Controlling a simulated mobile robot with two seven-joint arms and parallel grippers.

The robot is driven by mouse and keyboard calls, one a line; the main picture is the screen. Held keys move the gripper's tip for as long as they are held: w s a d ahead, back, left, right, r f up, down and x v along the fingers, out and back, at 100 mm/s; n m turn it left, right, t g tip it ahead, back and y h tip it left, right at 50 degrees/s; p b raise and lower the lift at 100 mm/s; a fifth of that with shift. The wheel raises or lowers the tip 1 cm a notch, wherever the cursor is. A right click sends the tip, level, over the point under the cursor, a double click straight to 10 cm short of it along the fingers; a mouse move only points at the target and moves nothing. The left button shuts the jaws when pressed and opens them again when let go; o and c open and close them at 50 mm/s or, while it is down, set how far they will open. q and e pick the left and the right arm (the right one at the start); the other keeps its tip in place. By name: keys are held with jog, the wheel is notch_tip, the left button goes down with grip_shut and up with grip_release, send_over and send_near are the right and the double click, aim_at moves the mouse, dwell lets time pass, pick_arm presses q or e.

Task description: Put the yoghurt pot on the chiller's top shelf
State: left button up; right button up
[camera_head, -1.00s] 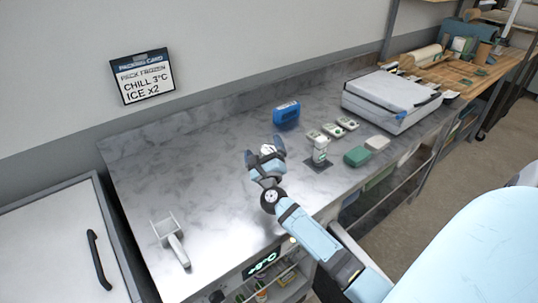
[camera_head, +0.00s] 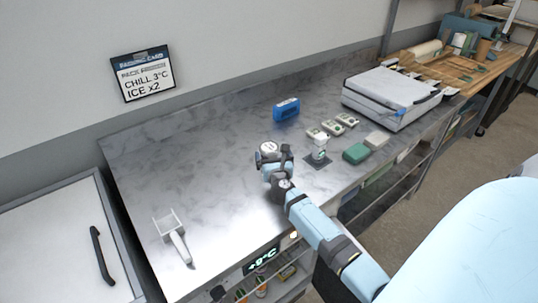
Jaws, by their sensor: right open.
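A small pot with a round white lid (camera_head: 268,146) stands on the steel counter at the middle; I take it for the yoghurt pot. My right gripper (camera_head: 274,155) is open, with its fingers at the pot; the gripper hides most of the pot's side, and I cannot tell whether they touch it. The chiller (camera_head: 262,258) is under the counter's front edge, with a green-lit display and several items on its shelf; its top shelf is only partly seen. My left gripper is not in view.
A white tub with a green label (camera_head: 320,149) stands on a dark pad right of my gripper.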

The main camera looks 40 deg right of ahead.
aim_at(269, 147)
jog(key=x, duration=0.3)
jog(key=f+x, duration=0.1)
jog(key=x, duration=0.1)
jog(key=shift+w+a, duration=0.15)
jog(key=shift+w, duration=0.05)
jog(key=shift+r, duration=0.1)
jog(key=shift+c, duration=0.4)
jog(key=c, duration=0.9)
jog(key=shift+r, duration=0.1)
